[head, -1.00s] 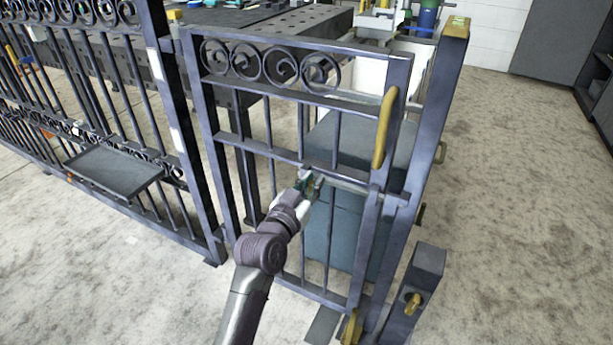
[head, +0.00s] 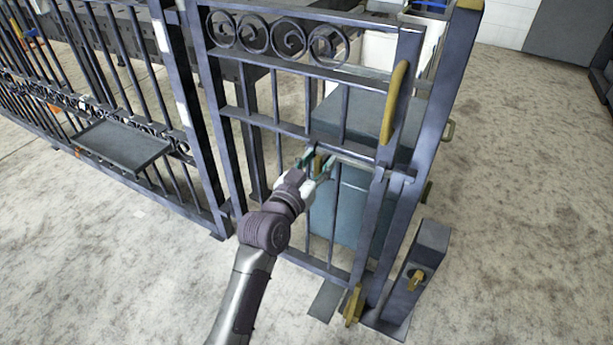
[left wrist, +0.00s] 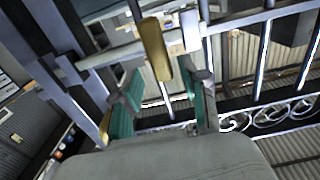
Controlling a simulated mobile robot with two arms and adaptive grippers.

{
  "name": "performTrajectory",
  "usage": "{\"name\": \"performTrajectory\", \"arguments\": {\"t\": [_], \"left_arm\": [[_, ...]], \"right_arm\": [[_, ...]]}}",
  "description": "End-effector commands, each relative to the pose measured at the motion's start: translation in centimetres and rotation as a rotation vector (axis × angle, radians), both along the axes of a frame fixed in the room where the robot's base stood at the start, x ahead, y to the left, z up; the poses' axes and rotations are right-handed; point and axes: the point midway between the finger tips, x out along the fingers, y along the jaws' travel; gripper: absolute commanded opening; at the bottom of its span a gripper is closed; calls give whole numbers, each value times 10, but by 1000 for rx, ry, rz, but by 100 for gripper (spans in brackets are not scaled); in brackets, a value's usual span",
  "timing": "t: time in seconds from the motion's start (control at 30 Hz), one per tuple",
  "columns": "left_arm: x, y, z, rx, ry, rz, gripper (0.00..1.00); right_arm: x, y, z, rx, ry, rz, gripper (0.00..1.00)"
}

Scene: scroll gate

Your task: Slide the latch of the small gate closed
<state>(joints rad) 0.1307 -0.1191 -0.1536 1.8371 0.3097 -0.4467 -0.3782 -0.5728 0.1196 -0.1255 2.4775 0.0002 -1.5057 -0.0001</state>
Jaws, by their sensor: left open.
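The small dark metal gate (head: 250,111) with scrollwork along its top stands upright beside its post (head: 440,100). Its latch is a pale bar (head: 352,161) along the middle rail with a short brass handle (head: 318,163). My left gripper (head: 317,165) is open at the latch, its green-padded fingers on either side of this handle. In the left wrist view the brass handle (left wrist: 154,48) shows upright between and just beyond the open fingertips (left wrist: 165,84). Whether a finger touches it I cannot tell. The bar's far end at the post is not clear. My right gripper is out of view.
A long brass pull handle (head: 395,103) is on the gate above the latch. A short post (head: 416,275) with a brass fitting stands at lower right. A fence (head: 100,95) with a grey shelf (head: 120,147) is at left. Blue-grey boxes (head: 345,215) stand behind the gate.

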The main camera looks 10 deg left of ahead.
Motion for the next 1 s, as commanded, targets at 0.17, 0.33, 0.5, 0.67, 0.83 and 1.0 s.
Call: {"name": "performTrajectory", "arguments": {"t": [0.17,0.33,0.5,0.67,0.83,1.0], "left_arm": [[-36,11,-1,3,1,-1,44],[-70,20,-1,2,3,-3,44],[-93,27,-1,0,3,-3,44],[-101,29,0,-1,1,-4,44],[-102,30,0,-1,1,-4,44],[-101,30,0,-1,1,-4,44]], "right_arm": [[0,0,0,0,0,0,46],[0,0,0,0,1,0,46],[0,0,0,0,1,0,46],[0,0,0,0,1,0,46],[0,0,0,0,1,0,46],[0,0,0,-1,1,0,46]]}}
